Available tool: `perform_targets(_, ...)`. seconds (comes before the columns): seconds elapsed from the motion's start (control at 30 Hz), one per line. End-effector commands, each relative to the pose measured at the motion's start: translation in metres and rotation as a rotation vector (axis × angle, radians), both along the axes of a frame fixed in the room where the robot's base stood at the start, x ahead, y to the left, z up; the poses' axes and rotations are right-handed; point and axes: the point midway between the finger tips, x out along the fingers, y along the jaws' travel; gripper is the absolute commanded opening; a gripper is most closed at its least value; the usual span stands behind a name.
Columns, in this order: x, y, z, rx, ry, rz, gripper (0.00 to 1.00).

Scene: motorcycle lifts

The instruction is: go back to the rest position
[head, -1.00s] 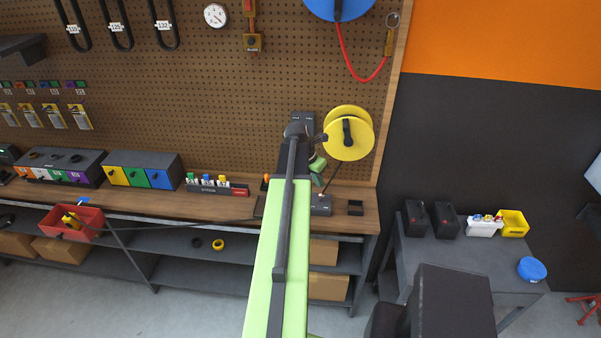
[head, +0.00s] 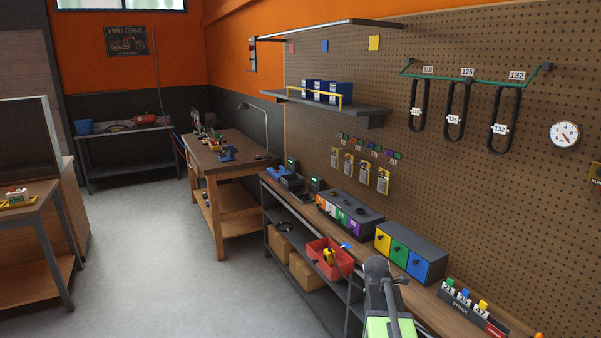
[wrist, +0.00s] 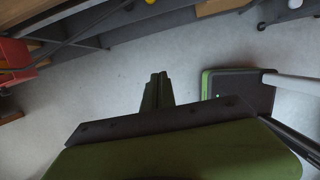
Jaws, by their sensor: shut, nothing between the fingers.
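My gripper (wrist: 157,92) shows in the wrist view as two green fingers lying side by side, shut, with nothing between them. Bare grey floor lies behind them in that view. In the head view my green and dark grey arm (head: 388,310) rises from the bottom edge, right of centre, in front of the workbench. I cannot make out the fingers in the head view.
A red bin (head: 330,258) with yellow items sits by the workbench's (head: 425,300) front edge; its red edge also shows at the wrist view's left. A drawer block (head: 410,254) and stock rack (head: 470,312) stand on the bench. Open floor (head: 150,260) lies left.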

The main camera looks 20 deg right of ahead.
Motion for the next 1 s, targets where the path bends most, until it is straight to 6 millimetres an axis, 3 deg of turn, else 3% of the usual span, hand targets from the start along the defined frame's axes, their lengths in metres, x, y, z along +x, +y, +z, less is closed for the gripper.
perform_targets(0.03,0.011,0.047,-0.012,0.019,-0.020,-0.011,0.00)
perform_targets(0.2,0.022,0.195,-0.033,0.121,-0.090,-0.230,0.00)
perform_targets(0.3,0.007,0.267,-0.042,0.190,-0.121,-0.502,0.00)
perform_targets(0.33,0.001,0.280,-0.043,0.206,-0.127,-0.599,0.00)
perform_targets(0.4,-0.011,0.294,-0.042,0.234,-0.141,-0.850,0.00)
perform_targets(0.5,-0.024,0.300,-0.041,0.250,-0.157,-1.203,0.00)
perform_targets(0.63,-0.028,0.304,-0.042,0.244,-0.175,-1.532,0.00)
perform_targets(0.8,-0.029,0.303,-0.042,0.228,-0.196,-1.711,0.00)
perform_targets(1.0,-0.029,0.302,-0.042,0.228,-0.199,-1.723,0.00)
